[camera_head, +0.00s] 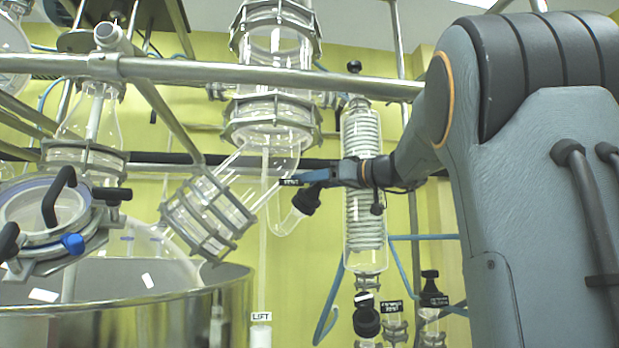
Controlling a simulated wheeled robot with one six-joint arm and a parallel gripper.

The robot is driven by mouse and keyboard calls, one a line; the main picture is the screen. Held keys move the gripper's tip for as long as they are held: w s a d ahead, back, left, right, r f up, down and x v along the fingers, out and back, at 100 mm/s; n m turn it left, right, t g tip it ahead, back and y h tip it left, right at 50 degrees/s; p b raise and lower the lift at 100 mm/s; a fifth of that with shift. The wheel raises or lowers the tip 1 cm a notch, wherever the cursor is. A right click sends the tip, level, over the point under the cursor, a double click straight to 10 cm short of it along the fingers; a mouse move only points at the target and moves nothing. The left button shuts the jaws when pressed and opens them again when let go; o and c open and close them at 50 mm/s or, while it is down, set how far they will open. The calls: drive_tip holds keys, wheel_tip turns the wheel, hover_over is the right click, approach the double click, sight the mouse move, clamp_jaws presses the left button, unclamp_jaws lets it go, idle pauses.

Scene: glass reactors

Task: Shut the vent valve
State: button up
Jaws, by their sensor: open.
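A small black label that appears to read VENT (290,182) sits on the glass pipework in the middle of the view. Just below and right of it is a black valve knob (307,199) on a slanted glass branch. My gripper (312,178) reaches in from the right, with its blue fingers pointing left at the label and just above the knob. The jaws are open. The fingers overlap the label and knob area in the picture, and I cannot tell whether they touch. The valve's own position cannot be read from here.
A coiled glass condenser (363,225) stands behind my gripper. A steel rail (270,75) crosses above. A clamped glass section (207,217) is to the left, over a large steel vessel (170,318). More black-capped valves (366,320) with labels stand below.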

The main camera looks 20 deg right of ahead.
drive_tip(key=shift+w+a, duration=0.2)
drive_tip(key=shift+w, duration=0.1)
drive_tip(key=c, duration=1.1)
drive_tip(key=shift+o, duration=0.2)
drive_tip(key=shift+f+b, duration=0.1)
drive_tip(key=shift+b, duration=0.35)
drive_tip(key=m+h+b, duration=0.2)
drive_tip(key=b, duration=0.1)
drive_tip(key=shift+w+d+f+m+t, duration=0.1)
drive_tip(key=shift+d+f+m+t, duration=0.05)
drive_tip(key=shift+m+t, duration=0.25)
drive_tip(key=shift+w+d+m+t+h+b, duration=0.1)
drive_tip(key=shift+d+m+t+h+b, duration=0.1)
drive_tip(key=shift+m+h+b, duration=0.45)
drive_tip(key=shift+d+m+t+h+b, duration=0.1)
drive_tip(key=shift+d+m+h+b, duration=0.1)
drive_tip(key=shift+m+h, duration=0.75)
